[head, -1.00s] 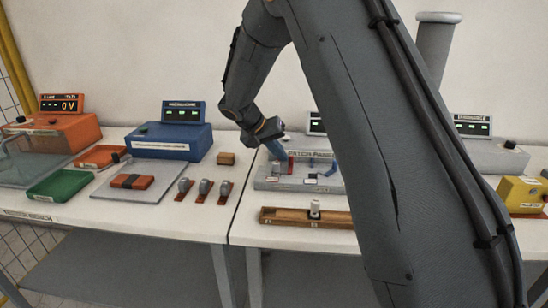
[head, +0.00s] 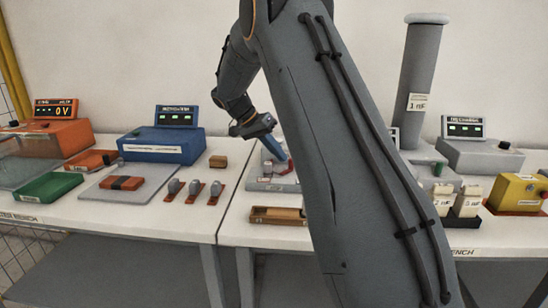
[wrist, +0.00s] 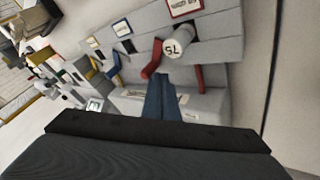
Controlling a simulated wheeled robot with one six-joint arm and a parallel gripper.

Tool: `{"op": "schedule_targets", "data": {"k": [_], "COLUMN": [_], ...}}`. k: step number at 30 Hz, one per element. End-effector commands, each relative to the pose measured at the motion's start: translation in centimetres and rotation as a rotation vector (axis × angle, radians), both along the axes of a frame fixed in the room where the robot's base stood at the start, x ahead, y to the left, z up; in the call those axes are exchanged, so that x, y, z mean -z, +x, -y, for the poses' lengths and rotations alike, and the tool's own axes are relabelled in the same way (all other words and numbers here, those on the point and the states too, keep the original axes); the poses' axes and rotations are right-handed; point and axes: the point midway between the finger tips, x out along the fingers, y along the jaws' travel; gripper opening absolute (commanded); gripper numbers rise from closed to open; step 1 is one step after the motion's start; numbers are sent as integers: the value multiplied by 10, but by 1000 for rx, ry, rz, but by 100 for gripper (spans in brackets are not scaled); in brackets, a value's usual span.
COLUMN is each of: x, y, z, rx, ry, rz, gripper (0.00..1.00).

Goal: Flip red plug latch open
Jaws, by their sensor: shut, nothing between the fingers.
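My gripper (head: 281,152) is shut and empty, its blue fingers pointing down over a grey panel (head: 262,185) on the right-hand bench. In the wrist view the shut fingers (wrist: 160,82) reach toward two red parts on the grey panel (wrist: 215,48). One is a bent red lever (wrist: 152,60), just beyond the fingertips. The other red part (wrist: 187,74) is to the right, below a round pale plug end marked 75 (wrist: 177,43). I cannot tell whether the fingers touch either part. In the head view a red part (head: 290,166) shows by the fingers, and my arm hides much of the panel.
Blue (wrist: 115,66) and yellow (wrist: 93,68) levers sit farther left along the panel. A wooden tray (head: 276,215) lies in front of it.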

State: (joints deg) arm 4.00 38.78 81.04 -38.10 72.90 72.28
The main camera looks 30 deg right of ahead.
Motion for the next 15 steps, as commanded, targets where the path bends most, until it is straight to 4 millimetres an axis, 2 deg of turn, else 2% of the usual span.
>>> {"op": "schedule_targets", "data": {"k": [15], "x": [1], "y": [-5], "z": [-17], "rx": [-5], "ry": [0], "rz": [-1], "gripper": [0]}}
